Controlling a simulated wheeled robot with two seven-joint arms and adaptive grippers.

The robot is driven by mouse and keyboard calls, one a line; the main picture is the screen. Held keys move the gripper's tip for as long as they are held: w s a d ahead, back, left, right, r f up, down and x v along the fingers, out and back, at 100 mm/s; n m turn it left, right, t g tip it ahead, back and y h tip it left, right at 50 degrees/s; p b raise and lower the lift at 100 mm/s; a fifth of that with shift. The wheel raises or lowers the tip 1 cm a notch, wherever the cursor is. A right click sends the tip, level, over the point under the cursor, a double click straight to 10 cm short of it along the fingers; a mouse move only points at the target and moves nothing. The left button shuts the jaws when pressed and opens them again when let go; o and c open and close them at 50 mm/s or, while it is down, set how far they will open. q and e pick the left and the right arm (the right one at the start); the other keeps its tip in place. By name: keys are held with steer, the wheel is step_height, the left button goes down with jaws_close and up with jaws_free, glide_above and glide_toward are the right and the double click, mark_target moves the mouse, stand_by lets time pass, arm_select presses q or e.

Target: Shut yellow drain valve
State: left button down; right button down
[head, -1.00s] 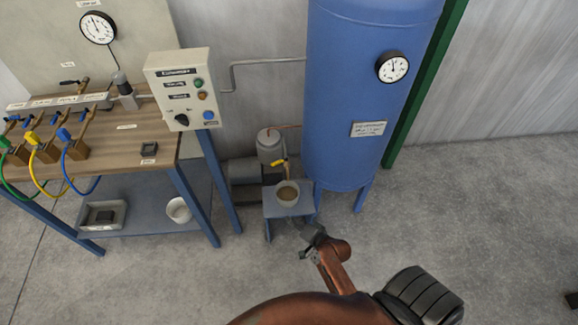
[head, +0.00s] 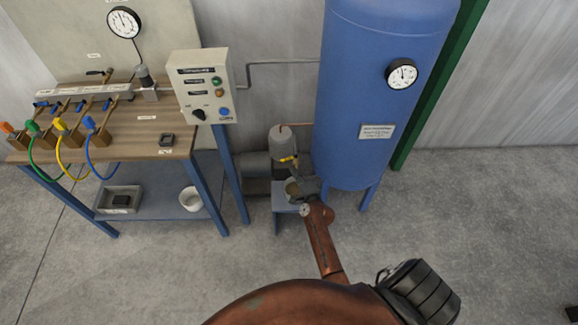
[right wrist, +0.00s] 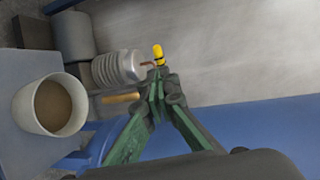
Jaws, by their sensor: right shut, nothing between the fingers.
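The yellow drain valve handle (head: 288,159) sits on a small brass-coloured pipe between the grey compressor and the blue tank. In the right wrist view the yellow handle (right wrist: 158,53) shows just beyond my fingertips. My right gripper (right wrist: 160,78) is shut with nothing between its fingers; in the head view the right gripper (head: 301,187) is just below the valve, over the small stand. I cannot tell whether the fingertips touch the handle. My left gripper is not in view.
A cup of brownish liquid (right wrist: 56,106) stands on the small blue stand (head: 283,205), close beside the gripper. The blue tank (head: 375,100) rises at the right. A workbench (head: 120,125) with coloured hoses and a control box (head: 203,85) is at the left.

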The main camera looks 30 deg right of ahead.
mark_target(285, 160)
steer(key=b+x, duration=0.1)
steer(key=x, duration=0.3)
steer(key=shift+w+d+f, duration=0.1)
steer(key=shift+w, duration=0.25)
steer(key=shift+w+a+r+p, duration=0.1)
steer(key=shift+w+a+p, duration=0.1)
steer(key=shift+w, duration=0.2)
steer(key=shift+w+a+r+p, duration=0.1)
steer(key=shift+w+a+p, duration=0.1)
steer(key=shift+w, duration=0.15)
steer(key=shift+w+f, duration=0.15)
steer(key=shift+w, duration=0.35)
steer(key=shift+s, duration=0.1)
